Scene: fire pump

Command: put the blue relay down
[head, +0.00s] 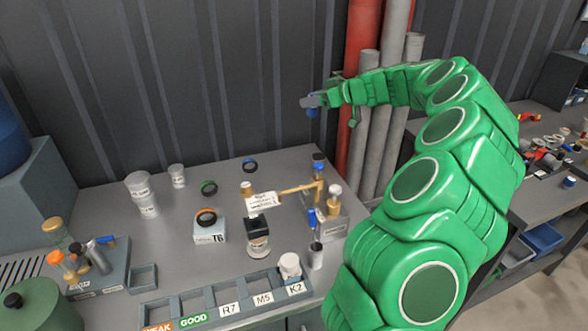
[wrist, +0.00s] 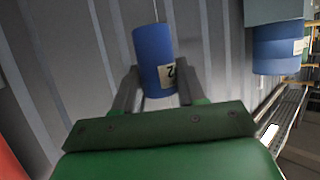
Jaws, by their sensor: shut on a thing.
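The blue relay (wrist: 152,50) is a blue cylinder with a pale label, partly legible, in the wrist view. My gripper (wrist: 155,92) is shut on it, with one dark finger on each side. In the head view my gripper (head: 314,101) is raised above the back of the bench, in front of the dark wall. A small part of the blue relay (head: 311,113) shows below the fingers there; the rest is hidden. The relay is clear of the bench top (head: 170,240).
A compartment tray (head: 215,312) labelled WEAK, GOOD, R7, M5 and K2 lies along the front; a white cup (head: 290,263) is at K2. Red and grey pipes (head: 361,60) rise behind my arm.

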